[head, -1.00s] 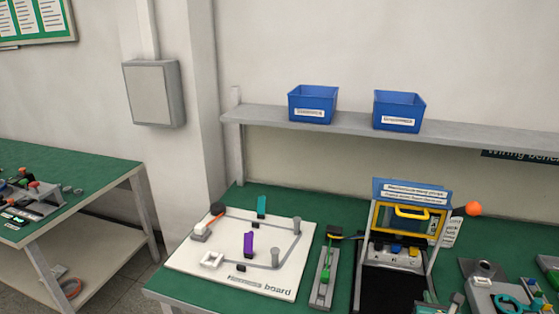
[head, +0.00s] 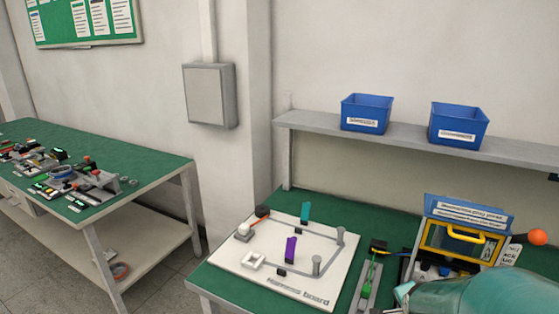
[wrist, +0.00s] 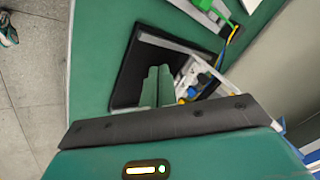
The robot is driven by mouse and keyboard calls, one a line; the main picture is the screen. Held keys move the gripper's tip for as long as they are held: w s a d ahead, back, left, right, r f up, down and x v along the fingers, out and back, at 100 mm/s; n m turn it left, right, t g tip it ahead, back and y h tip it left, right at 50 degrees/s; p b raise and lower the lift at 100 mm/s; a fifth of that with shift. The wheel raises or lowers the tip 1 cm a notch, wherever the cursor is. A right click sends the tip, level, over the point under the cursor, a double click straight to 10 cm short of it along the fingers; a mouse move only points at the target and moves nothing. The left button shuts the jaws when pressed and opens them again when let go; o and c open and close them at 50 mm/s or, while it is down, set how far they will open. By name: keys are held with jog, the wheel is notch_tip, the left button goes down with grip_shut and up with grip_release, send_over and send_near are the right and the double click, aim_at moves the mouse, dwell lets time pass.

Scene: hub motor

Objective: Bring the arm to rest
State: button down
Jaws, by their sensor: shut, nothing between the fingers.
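My gripper (wrist: 158,72) shows in the wrist view as two teal fingers close together, shut and empty. It is above the green bench (wrist: 105,40), with a black mat (wrist: 128,85) beneath the fingers and a device with blue and yellow parts (wrist: 195,85) just to their right. In the head view part of my teal arm (head: 485,294) shows at the bottom right, in front of the yellow-framed test unit (head: 462,240). The fingers are hidden in the head view.
A white harness board (head: 235,264) with pegs and clips lies on the bench. Two blue bins (head: 367,113) (head: 459,125) stand on the shelf (head: 400,138) above. An orange ball (head: 537,237) sticks out beside the test unit. Another green bench (head: 110,150) with parts stands left.

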jog(key=s+a+r+n+y, duration=0.3)
jog(key=s+a+r+n, duration=1)
jog(key=a+r+n, duration=0.2)
jog(key=shift+a+r+n+g, duration=0.3)
jog(key=shift+a+n, duration=0.2)
jog(key=shift+a, duration=0.75)
jog(key=shift+w, duration=0.1)
